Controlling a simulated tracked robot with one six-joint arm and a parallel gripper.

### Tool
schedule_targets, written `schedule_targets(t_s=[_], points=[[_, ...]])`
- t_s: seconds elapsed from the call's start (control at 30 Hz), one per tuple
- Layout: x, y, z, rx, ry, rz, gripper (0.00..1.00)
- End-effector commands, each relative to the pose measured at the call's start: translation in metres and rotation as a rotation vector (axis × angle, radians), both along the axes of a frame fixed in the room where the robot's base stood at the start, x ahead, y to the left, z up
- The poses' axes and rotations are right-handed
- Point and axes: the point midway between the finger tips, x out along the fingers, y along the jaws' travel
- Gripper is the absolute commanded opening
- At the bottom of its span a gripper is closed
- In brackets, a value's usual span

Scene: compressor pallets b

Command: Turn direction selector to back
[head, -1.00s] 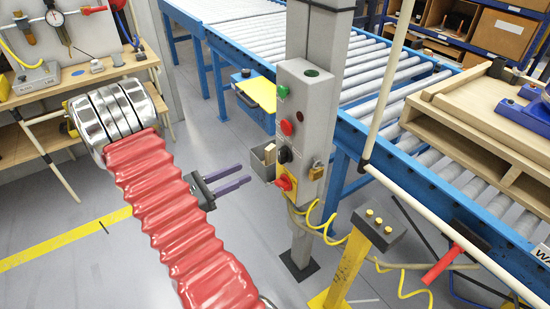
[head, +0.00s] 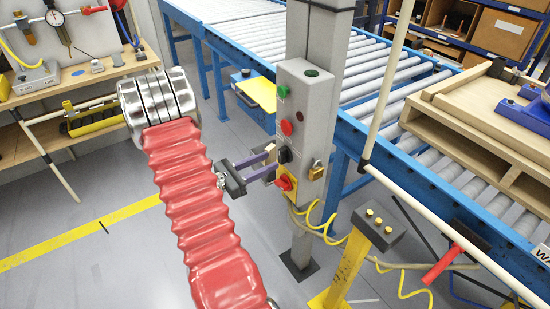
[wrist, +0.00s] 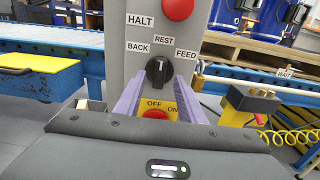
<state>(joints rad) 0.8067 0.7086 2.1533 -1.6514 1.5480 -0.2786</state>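The direction selector (head: 285,155) is a black knob on the grey control post. The wrist view shows the knob (wrist: 159,70) below labels BACK at left, REST at top and FEED at right. Its pale mark appears to point up, toward REST. My gripper (head: 273,160) is at the post's left side, level with the knob. In the wrist view its purple fingers (wrist: 160,84) are open, one tip on each side of the knob's lower part, with narrow gaps. I cannot tell whether the tips reach past the knob's face.
A red rotary switch (head: 286,182) on a yellow OFF/ON plate sits just below the selector. A red HALT button (head: 287,128) is above, and a brass padlock (head: 317,170) hangs on the post's side. A blue roller conveyor (head: 370,85) runs behind. Open floor lies at left.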

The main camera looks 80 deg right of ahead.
Motion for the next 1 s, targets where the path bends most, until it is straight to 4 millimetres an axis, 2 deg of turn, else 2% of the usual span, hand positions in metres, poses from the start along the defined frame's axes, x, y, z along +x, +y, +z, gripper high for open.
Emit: schedule_targets(t_s=[0.3, 0.7, 1.0], points=[[-0.024, -0.027, 0.000, 0.000, 0.000, -0.001, 0.36], [-0.027, -0.031, 0.000, 0.000, 0.000, 0.001, 0.35], [-0.027, -0.030, 0.000, 0.000, 0.000, 0.001, 0.14]])
